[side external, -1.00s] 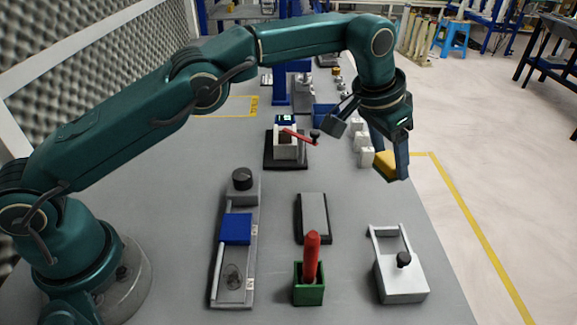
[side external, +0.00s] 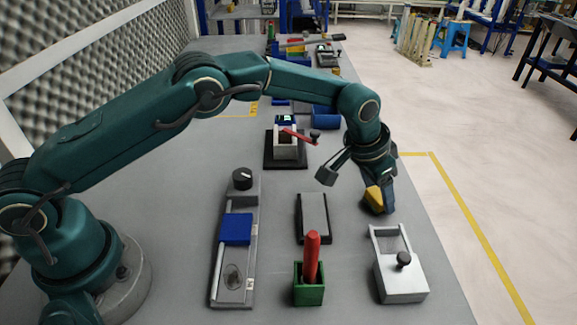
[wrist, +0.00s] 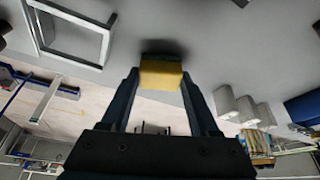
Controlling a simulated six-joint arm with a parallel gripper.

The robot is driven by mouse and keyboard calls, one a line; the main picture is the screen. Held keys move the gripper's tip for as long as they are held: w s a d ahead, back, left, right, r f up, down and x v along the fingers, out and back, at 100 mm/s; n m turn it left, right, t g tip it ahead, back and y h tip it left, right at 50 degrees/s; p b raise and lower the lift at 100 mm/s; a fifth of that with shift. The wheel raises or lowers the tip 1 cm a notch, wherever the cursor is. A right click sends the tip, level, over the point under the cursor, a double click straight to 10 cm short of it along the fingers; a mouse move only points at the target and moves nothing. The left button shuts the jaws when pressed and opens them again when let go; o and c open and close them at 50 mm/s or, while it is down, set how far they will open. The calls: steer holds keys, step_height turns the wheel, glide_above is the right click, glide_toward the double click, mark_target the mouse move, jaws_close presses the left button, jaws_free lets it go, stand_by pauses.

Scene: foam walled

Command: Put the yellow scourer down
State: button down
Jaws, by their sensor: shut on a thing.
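The yellow scourer (side external: 374,197) is a small yellow block held at the tip of my gripper (side external: 380,203), low over the right side of the grey table in the side view. In the wrist view the scourer (wrist: 161,75) sits between the two fingertips of my gripper (wrist: 160,78), with a dark layer on its far face. A dark shadow shows on the table just beyond it. Whether its underside touches the table I cannot tell.
A white device with a black knob (side external: 399,278) stands just in front of the scourer. A grey block on a dark base (side external: 313,217) and a green holder with a red handle (side external: 309,283) are to the left. White pieces (wrist: 244,107) stand close by in the wrist view.

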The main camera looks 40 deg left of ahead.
steer(key=shift+f, duration=0.1)
steer(key=shift+c, duration=0.6)
jaws_free()
steer(key=s+a+r+n, duration=0.1)
steer(key=s+a+r, duration=0.25)
steer(key=r, duration=0.45)
steer(key=s+a+r, duration=0.3)
steer(key=s+r, duration=0.1)
steer(key=r, duration=0.4)
steer(key=s+a+n, duration=0.1)
steer(key=s+a, duration=0.2)
steer(key=s, duration=0.4)
steer(key=s+a+n+t+y, duration=0.1)
steer(key=s+a, duration=0.2)
steer(key=s, duration=0.3)
steer(key=s+a+f+n, duration=0.1)
steer(key=s+a, duration=0.3)
steer(key=s, duration=0.3)
steer(key=shift+s+n+t+y, duration=0.3)
steer(key=shift+y, duration=0.1)
